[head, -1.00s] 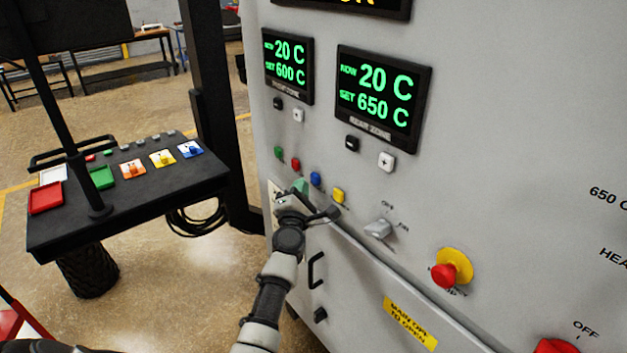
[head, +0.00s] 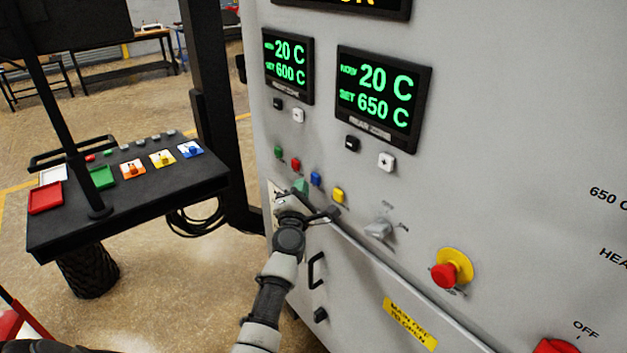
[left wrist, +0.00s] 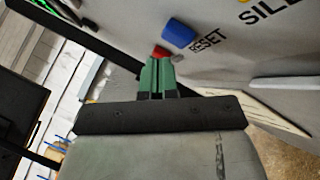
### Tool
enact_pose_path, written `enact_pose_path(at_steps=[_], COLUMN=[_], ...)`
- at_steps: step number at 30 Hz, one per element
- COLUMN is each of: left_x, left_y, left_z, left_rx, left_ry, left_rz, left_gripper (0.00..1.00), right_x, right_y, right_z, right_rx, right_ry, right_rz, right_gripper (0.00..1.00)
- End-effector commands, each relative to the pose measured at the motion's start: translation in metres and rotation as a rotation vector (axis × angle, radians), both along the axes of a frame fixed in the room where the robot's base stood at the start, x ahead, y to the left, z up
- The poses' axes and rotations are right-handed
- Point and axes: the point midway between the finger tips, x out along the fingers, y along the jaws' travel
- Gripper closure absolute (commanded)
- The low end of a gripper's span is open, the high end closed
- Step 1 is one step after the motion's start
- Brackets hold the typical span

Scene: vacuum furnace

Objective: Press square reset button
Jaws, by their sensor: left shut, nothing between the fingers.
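A small blue button (head: 316,179) sits on the grey furnace panel (head: 470,150), in a row with green, red and yellow buttons. In the left wrist view the blue button (left wrist: 178,33) has the word RESET printed beside it. My left gripper (head: 300,187) is shut and empty, its green fingers just below and left of the blue button in the head view. In the left wrist view its fingertips (left wrist: 158,62) overlap the red button (left wrist: 161,51), with the blue one just up and right. I cannot tell whether the tips touch the panel. My right gripper is not in view.
A yellow button (head: 338,195), a grey rotary switch (head: 379,229) and a red emergency stop (head: 445,275) lie to the right. A door handle (head: 316,270) is below. A black console (head: 130,200) with coloured buttons stands at left.

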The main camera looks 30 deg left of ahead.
Motion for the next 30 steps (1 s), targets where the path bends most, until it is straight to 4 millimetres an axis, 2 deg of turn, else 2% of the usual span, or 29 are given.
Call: enact_pose_path(at_steps=[30], left_x=[0.0079], left_y=[-0.0034], left_z=[0.0003], left_rx=[0.000], left_ry=[0.000], left_rz=[0.000], left_gripper=[1.00], right_x=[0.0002], right_y=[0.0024], right_z=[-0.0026], right_rx=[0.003], right_ry=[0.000], right_rz=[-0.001], right_gripper=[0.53])
